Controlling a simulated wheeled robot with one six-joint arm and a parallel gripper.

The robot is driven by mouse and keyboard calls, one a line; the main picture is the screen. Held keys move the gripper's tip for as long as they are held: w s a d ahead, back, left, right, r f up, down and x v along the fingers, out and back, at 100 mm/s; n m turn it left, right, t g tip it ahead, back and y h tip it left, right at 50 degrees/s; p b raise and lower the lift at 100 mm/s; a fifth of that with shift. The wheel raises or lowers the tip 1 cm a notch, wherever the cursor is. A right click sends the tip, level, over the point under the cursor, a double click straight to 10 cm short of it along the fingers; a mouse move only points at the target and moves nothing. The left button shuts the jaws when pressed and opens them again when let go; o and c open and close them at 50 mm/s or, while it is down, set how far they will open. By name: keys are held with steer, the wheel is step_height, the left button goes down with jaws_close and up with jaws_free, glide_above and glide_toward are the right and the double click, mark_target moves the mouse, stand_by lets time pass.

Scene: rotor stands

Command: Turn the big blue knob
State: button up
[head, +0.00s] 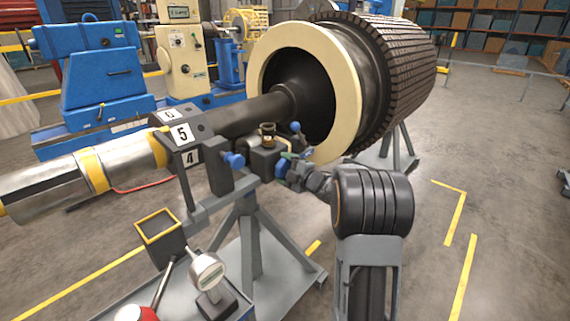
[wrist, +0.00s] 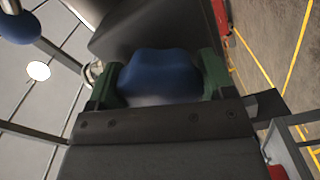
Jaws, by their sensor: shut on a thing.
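The big blue knob (wrist: 160,75) fills the middle of the wrist view, with a rounded, lobed outline. It sits between my gripper's two green fingers (wrist: 158,84), one on each side. My gripper is shut on it. In the head view my gripper (head: 284,167) reaches in from the right to the dark block (head: 263,163) beside the rotor shaft. There the held knob is mostly hidden by the gripper, so its turn angle cannot be told.
Another blue knob (head: 233,160) is on the grey post at left, and a blue ball handle (head: 296,127) stands above the gripper. The rotor (head: 385,70) and its shaft (head: 235,115) lie close behind. A dial gauge (head: 207,270) stands in front. Floor at right is clear.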

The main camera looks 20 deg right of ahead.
steer(key=m+p, duration=0.4)
steer(key=m, duration=0.2)
steer(key=m+p, duration=0.3)
steer(key=m, duration=0.2)
steer(key=shift+a+f, duration=0.1)
steer(key=shift+a, duration=0.05)
steer(key=shift+m, duration=0.3)
stand_by(0.4)
steer(key=o, duration=0.9)
steer(key=shift+s, duration=0.1)
steer(key=v, duration=1.3)
steer(key=shift+s+d, duration=0.25)
steer(key=shift+s, duration=0.1)
